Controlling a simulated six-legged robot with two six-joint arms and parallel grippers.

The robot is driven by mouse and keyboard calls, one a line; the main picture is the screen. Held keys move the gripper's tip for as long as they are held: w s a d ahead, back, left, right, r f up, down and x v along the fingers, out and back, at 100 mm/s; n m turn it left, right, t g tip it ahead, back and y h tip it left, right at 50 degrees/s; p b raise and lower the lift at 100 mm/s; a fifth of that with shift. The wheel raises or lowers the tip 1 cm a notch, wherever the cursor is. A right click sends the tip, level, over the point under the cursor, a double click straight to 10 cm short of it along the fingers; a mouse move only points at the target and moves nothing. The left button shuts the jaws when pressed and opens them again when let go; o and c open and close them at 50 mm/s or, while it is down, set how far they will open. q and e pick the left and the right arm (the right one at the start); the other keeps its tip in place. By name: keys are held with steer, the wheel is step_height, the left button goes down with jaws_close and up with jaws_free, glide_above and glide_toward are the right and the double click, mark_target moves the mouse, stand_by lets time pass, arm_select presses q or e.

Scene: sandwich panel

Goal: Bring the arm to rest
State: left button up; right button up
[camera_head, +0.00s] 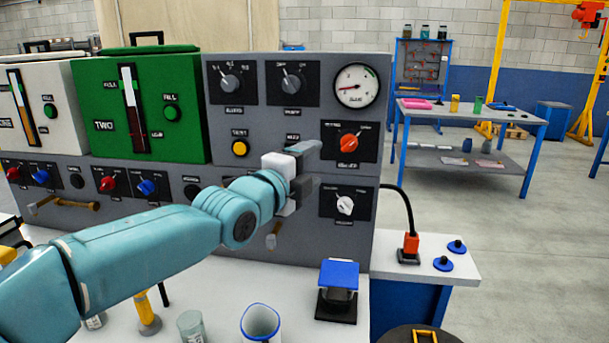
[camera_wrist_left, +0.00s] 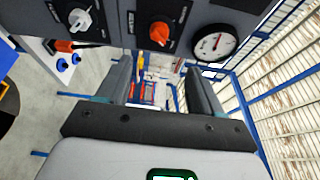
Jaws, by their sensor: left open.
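My left arm (camera_head: 150,243) comes in from the left in the head view and reaches up to the grey control panel (camera_head: 300,121). My left gripper (camera_head: 306,170) is in front of the panel's right part, just left of the red knob (camera_head: 349,142) and the white knob (camera_head: 345,205). Its jaws are open and nothing shows between them. In the left wrist view the two fingers (camera_wrist_left: 160,90) stand wide apart. The red knob (camera_wrist_left: 159,33), the white knob (camera_wrist_left: 80,19) and the round gauge (camera_wrist_left: 213,45) show beyond them. My right gripper is not in view.
An orange plug (camera_head: 411,243) with a black cable is at the right. A blue-framed table (camera_head: 470,112) stands behind, with open floor around it.

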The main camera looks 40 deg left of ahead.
arm_select(q)
steer(key=shift+s+d, duration=0.1)
steer(key=shift+s, duration=0.65)
